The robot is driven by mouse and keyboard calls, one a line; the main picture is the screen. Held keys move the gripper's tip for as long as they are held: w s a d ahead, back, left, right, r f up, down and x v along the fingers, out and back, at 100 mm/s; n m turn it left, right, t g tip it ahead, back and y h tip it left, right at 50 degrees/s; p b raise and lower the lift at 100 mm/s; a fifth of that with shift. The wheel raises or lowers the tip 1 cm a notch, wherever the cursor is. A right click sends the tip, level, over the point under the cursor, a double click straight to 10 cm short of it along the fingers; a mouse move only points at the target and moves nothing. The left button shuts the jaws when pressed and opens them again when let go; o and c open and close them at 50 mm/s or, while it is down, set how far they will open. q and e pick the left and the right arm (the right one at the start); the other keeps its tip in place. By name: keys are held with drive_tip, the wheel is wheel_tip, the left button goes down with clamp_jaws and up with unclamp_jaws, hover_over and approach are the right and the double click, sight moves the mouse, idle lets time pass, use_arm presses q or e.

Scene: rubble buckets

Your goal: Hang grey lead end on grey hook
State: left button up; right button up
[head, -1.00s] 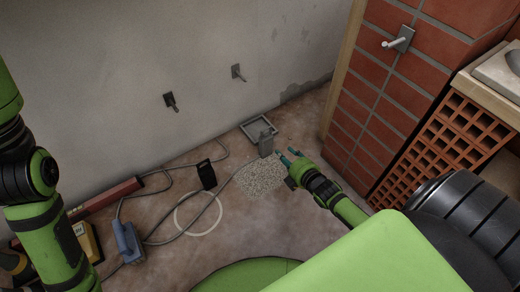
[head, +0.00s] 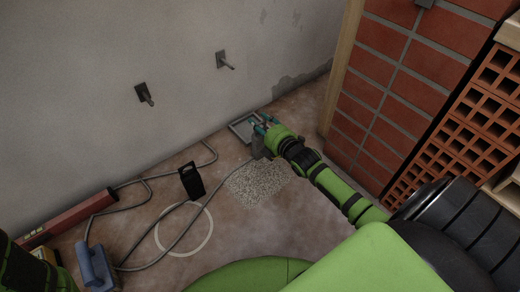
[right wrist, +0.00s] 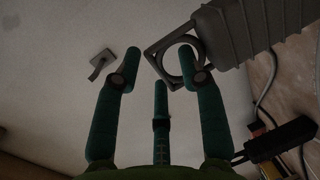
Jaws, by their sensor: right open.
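The grey lead end (head: 258,146) stands on the floor near the wall, partly hidden by my right gripper (head: 265,122). In the right wrist view it is a ribbed grey body (right wrist: 235,32) with a square, ring-holed top. My right gripper (right wrist: 160,75) is open; its right finger overlaps the ring hole in that picture, and I cannot tell whether it touches. Two hooks stick out of the plaster wall: a grey one (head: 224,61) and a darker one (head: 145,94). One hook (right wrist: 101,62) also shows in the right wrist view. My left gripper is out of view.
A black lead end (head: 191,179) stands on the floor left of the grey one. A brick pillar (head: 400,90) rises on the right.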

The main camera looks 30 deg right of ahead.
drive_tip(key=shift+w, duration=0.4)
clamp_jaws()
